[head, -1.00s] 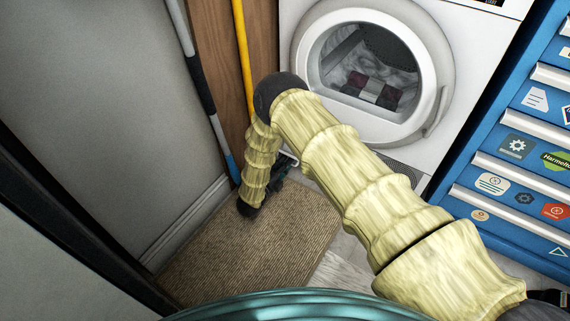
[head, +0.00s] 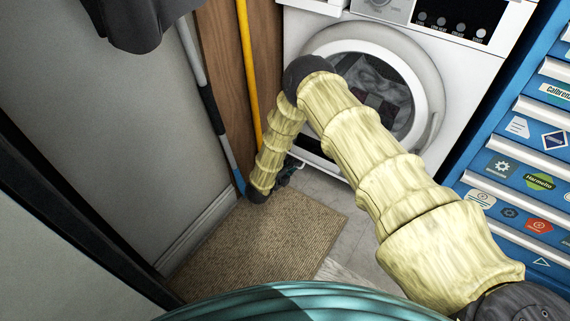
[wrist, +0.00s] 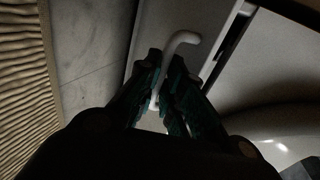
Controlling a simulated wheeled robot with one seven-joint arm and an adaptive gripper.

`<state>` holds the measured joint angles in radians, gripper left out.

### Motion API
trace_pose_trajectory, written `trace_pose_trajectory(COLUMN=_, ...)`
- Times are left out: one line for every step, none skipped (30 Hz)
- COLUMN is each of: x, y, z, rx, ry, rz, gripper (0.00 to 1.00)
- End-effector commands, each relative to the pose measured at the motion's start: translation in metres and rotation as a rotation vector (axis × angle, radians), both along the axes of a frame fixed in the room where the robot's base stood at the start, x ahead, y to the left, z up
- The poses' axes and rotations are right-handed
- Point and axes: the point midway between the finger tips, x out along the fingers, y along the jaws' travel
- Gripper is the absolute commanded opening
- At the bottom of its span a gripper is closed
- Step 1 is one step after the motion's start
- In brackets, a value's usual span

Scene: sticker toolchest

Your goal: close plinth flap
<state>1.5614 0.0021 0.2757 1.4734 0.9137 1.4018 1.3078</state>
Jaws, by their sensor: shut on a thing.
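The white front-loading machine (head: 465,62) stands ahead, its round door shut. A dark gap (head: 312,158) shows low on its front left, at plinth height. In the wrist view a pale flap panel (wrist: 205,15) carries a white bent handle (wrist: 183,38). A dark slit runs between this panel and the machine's front, so the flap stands ajar. My gripper (wrist: 164,60) is shut on the handle, its dark green fingers on both sides of it. In the head view my gripper (head: 288,170) is small and partly hidden behind my arm.
A brown mat (head: 265,240) lies on the floor in front. A yellow pole (head: 247,75) and a blue-grey pole (head: 212,110) lean by the wooden panel (head: 220,50) at left. A blue tool chest (head: 510,165) stands close on the right. Some grey floor is clear beside the mat.

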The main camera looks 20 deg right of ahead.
Motion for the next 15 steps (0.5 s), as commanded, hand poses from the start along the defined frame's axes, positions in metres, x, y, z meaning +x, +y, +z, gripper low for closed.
trace_pose_trajectory(x=0.003, y=-0.003, z=0.012, rx=0.020, ry=0.012, rz=-0.002, gripper=0.00)
trace_pose_trajectory(x=0.004, y=-0.004, z=0.013, rx=0.032, ry=0.021, rz=-0.002, gripper=0.00)
trace_pose_trajectory(x=0.005, y=-0.006, z=0.016, rx=0.046, ry=0.034, rz=-0.003, gripper=0.00)
trace_pose_trajectory(x=0.006, y=-0.007, z=0.017, rx=0.058, ry=0.045, rz=-0.002, gripper=0.00)
trace_pose_trajectory(x=0.007, y=-0.008, z=0.019, rx=0.070, ry=0.054, rz=-0.003, gripper=0.00)
trace_pose_trajectory(x=0.008, y=-0.009, z=0.021, rx=0.087, ry=0.066, rz=-0.003, gripper=0.00)
trace_pose_trajectory(x=0.009, y=-0.011, z=0.022, rx=0.097, ry=0.076, rz=-0.004, gripper=0.00)
trace_pose_trajectory(x=0.010, y=-0.012, z=0.024, rx=0.108, ry=0.086, rz=-0.003, gripper=0.00)
trace_pose_trajectory(x=0.012, y=-0.013, z=0.026, rx=0.123, ry=0.098, rz=-0.003, gripper=0.00)
trace_pose_trajectory(x=0.013, y=-0.015, z=0.027, rx=0.135, ry=0.108, rz=-0.003, gripper=0.00)
trace_pose_trajectory(x=0.014, y=-0.016, z=0.028, rx=0.147, ry=0.117, rz=-0.004, gripper=0.00)
trace_pose_trajectory(x=0.015, y=-0.017, z=0.030, rx=0.162, ry=0.131, rz=-0.003, gripper=0.00)
trace_pose_trajectory(x=0.016, y=-0.018, z=0.032, rx=0.174, ry=0.140, rz=-0.002, gripper=0.00)
trace_pose_trajectory(x=0.017, y=-0.020, z=0.033, rx=0.185, ry=0.150, rz=-0.003, gripper=0.00)
trace_pose_trajectory(x=0.019, y=-0.022, z=0.034, rx=0.200, ry=0.163, rz=-0.002, gripper=0.00)
